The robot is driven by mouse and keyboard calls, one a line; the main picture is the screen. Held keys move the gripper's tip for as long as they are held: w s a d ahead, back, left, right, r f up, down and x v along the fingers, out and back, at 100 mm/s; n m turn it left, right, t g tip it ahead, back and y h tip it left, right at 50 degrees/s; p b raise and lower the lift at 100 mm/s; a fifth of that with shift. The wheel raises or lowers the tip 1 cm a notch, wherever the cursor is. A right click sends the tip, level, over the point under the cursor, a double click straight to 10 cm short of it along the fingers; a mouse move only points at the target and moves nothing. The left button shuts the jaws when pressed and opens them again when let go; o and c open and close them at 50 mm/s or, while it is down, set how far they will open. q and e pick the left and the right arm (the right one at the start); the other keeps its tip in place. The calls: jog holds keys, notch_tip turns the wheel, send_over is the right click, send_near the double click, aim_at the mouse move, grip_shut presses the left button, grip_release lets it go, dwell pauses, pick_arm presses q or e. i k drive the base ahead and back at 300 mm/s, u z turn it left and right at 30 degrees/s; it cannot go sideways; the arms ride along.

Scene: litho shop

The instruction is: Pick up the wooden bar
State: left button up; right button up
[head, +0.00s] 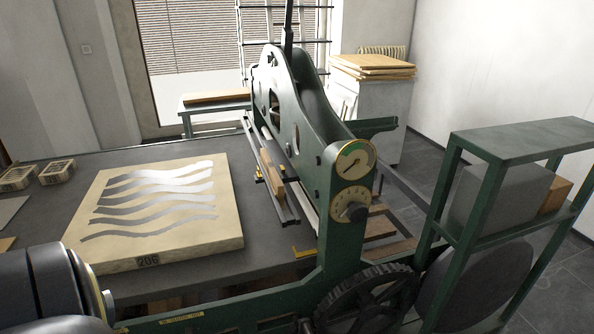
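A light wooden bar (271,173) stands on edge along the near side of the green press frame, by a dark rail. Another long wooden bar or plank (217,96) lies flat on a small green table at the back. I cannot tell from the picture alone which one the task names. Neither of my grippers is in view, and nothing is seen touching either bar.
A thick pale stone (225,238) with wavy grey bands lies on the dark press bed (262,240). The tall green press (303,110) with dials stands mid-view. A green shelf rack (525,138) is at right. A dark rounded body (50,285) fills the lower left.

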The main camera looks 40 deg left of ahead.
aim_at(275, 180)
jog(key=u, duration=0.6)
jog(key=i, duration=0.9)
jog(key=u, duration=0.9)
